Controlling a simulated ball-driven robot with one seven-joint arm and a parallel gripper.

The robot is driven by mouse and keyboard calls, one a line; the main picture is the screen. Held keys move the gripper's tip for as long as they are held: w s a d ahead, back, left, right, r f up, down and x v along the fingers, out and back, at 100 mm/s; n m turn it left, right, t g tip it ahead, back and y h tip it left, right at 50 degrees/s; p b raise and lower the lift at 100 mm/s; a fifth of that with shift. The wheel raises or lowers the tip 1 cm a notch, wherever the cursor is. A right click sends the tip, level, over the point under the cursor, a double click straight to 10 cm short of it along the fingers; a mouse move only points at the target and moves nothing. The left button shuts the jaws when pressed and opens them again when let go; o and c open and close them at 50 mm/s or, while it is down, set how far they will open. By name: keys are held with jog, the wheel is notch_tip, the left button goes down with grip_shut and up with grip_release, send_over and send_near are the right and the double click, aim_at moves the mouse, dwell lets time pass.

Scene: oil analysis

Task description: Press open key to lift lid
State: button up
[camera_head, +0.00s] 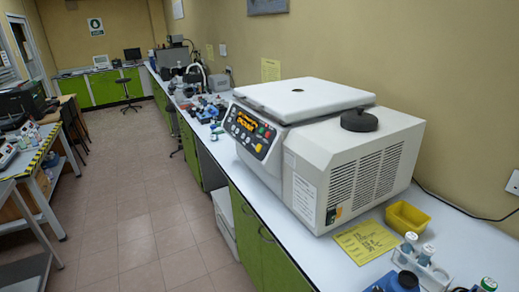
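A white and beige centrifuge (345,170) stands on the white bench along the right wall. Its flat white lid (305,96) on top appears closed. The control panel (249,130) faces left, with an orange display (246,122) and several small coloured keys below and beside it. The key labels are too small to read, so I cannot tell which one is the open key. My gripper is not in view.
A yellow tray (408,217), a yellow sheet (367,241) and a rack with capped vials (420,265) lie on the bench in front. A microscope (196,77) stands farther back. The tiled floor (135,210) in the aisle is clear. Another bench runs along the left.

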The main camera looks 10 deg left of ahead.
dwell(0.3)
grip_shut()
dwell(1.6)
